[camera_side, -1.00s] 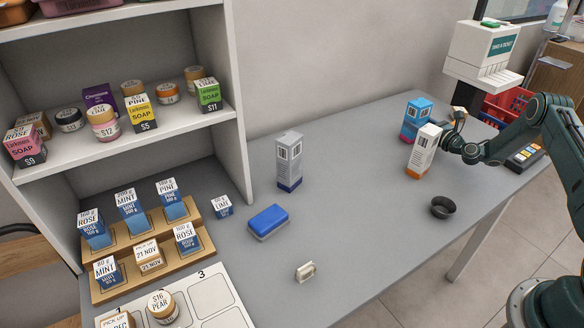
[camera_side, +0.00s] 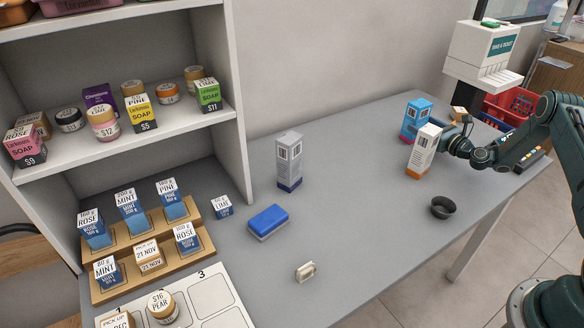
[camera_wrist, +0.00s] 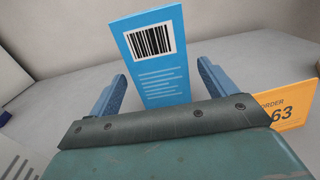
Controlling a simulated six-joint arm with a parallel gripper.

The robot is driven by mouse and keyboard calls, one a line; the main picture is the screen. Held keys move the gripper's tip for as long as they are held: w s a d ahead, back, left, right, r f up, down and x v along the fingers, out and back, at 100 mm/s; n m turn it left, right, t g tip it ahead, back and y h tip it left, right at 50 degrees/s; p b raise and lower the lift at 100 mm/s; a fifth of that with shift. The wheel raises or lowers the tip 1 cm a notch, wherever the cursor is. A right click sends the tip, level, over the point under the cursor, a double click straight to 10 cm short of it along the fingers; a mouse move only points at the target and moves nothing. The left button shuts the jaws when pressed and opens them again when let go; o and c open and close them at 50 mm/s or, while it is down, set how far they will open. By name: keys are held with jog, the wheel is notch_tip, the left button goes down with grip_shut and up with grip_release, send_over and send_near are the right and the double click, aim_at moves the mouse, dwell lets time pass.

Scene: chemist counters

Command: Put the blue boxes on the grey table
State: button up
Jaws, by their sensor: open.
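A bright blue box (camera_side: 416,118) with a barcode stands upright on the grey table (camera_side: 350,200), toward the back right. My gripper (camera_side: 442,132) is low beside it, partly hidden behind a white and orange box. In the wrist view the blue box (camera_wrist: 156,58) stands between my open fingers (camera_wrist: 160,88), with a gap on each side. Several darker blue and white boxes stand on a wooden stepped rack (camera_side: 205,240) at the left, among them a Mint box (camera_side: 130,215).
The white and orange box (camera_side: 422,152) stands close in front of the blue box. A yellow order card (camera_wrist: 283,106) stands just right of my gripper. A grey box (camera_side: 289,162), blue sponge (camera_side: 268,221) and black bowl (camera_side: 442,207) stand apart. The table's middle is clear.

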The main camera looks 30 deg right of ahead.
jog(key=shift+s, duration=2.35)
jog(key=shift+w+r, duration=0.1)
jog(key=shift+r, duration=0.05)
jog(key=shift+a+r+n, duration=0.15)
jog(key=shift+r+n, duration=0.1)
jog(key=shift+n, duration=0.15)
jog(key=w+a+r+n+g+y, duration=0.3)
jog(key=a+r+n+y, duration=0.25)
jog(key=r+n, duration=0.85)
jog(key=s+a+r+n+g, duration=0.3)
jog(key=a+r+n, duration=0.25)
jog(key=a, duration=0.45)
jog(key=s+a+r+n+g, duration=0.3)
jog(key=a+r+n, duration=0.1)
jog(key=a+n, duration=0.4)
jog(key=s+a+r+n+g+h, duration=0.2)
jog(key=s+a+r+n+h, duration=0.15)
jog(key=s+a, duration=0.75)
jog(key=s+n+g+h, duration=0.1)
jog(key=s+n, duration=0.3)
jog(key=s, duration=1.6)
jog(key=shift+d+f+h, duration=0.4)
jog(key=shift+h, duration=0.1)
